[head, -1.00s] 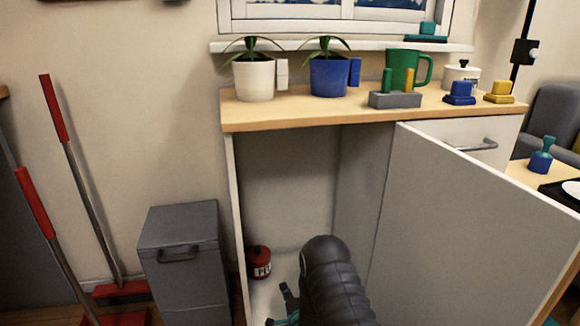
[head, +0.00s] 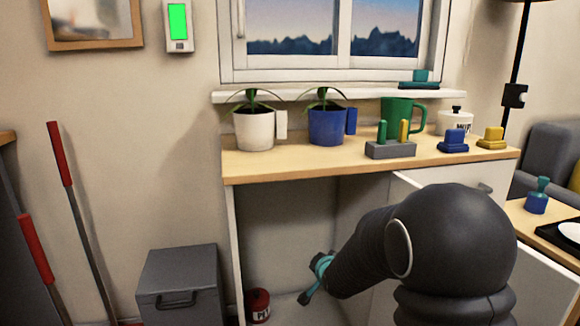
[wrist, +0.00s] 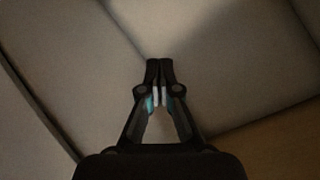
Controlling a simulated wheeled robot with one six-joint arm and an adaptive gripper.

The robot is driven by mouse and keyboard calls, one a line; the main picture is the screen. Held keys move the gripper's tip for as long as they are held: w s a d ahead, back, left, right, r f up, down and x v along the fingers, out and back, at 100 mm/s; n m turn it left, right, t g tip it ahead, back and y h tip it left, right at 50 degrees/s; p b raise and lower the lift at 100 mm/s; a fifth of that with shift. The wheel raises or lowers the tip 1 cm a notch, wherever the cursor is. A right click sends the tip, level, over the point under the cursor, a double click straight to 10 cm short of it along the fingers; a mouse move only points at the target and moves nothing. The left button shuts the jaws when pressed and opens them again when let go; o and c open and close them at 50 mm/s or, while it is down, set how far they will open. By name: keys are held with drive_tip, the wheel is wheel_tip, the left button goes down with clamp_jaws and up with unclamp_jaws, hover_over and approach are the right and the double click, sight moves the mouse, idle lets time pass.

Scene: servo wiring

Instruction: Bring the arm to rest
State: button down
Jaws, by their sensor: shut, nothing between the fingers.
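My gripper (wrist: 160,66) shows in the wrist view with its two fingertips together and nothing between them. In the head view my gripper (head: 308,297) is small and partly hidden by my dark arm. It is at the open lower compartment of the white cabinet (head: 229,235), above and to the right of a red tin (head: 258,304) on the compartment floor. My arm covers part of the opened cabinet door (head: 550,272).
The wooden counter (head: 290,162) holds a white plant pot (head: 254,130), a blue plant pot (head: 328,128), a green mug (head: 398,114) and a grey block (head: 390,150). A grey bin (head: 180,285) stands left of the cabinet. Red-handled tools (head: 60,155) lean further left.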

drive_tip(key=s+d+r+n+g+h+p, duration=0.1)
drive_tip(key=s+d+r+n+g, duration=0.15)
drive_tip(key=s+r, duration=0.55)
drive_tip(key=s+d+r+n+g+p, duration=0.1)
drive_tip(key=s+d+r, duration=0.3)
drive_tip(key=s, duration=0.6)
drive_tip(key=s+r+n+g+p, duration=0.1)
drive_tip(key=s+r, duration=0.1)
drive_tip(key=s, duration=0.8)
drive_tip(key=s+d+r+n+g+p, duration=0.1)
drive_tip(key=s+r+n, duration=0.1)
drive_tip(key=s, duration=0.9)
drive_tip(key=shift+d+r+g+h, duration=0.2)
drive_tip(key=shift+r+g+h, duration=0.05)
drive_tip(key=shift+g+h, duration=0.15)
